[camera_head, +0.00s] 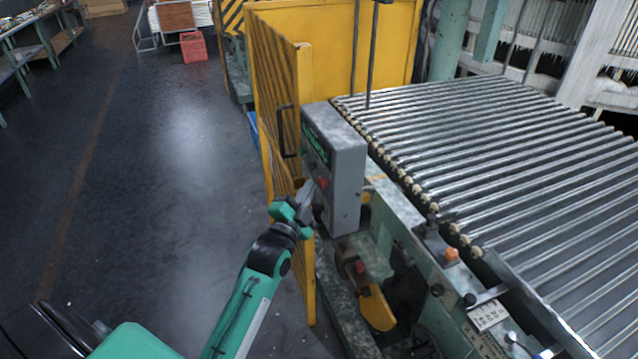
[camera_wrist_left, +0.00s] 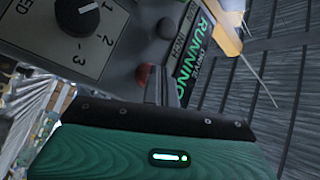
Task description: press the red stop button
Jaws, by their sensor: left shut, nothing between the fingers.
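The red stop button (camera_head: 323,183) is on the left-facing panel of a grey control box (camera_head: 346,165) beside the roller conveyor. In the left wrist view the red button (camera_wrist_left: 142,73) shows just left of my fingertips, partly covered by them. My left gripper (camera_head: 309,190) is shut and empty, its tips right at the panel by the button. In the left wrist view the gripper (camera_wrist_left: 156,72) points at the panel. I cannot tell whether the tips touch the button. My right gripper is not in view.
A numbered dial (camera_wrist_left: 90,14) and a green "RUNNING" label (camera_wrist_left: 190,62) are on the same panel. A yellow guard fence (camera_head: 278,110) stands close behind my left gripper. The roller conveyor (camera_head: 500,150) lies right of the box. Open floor (camera_head: 170,190) is on the left.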

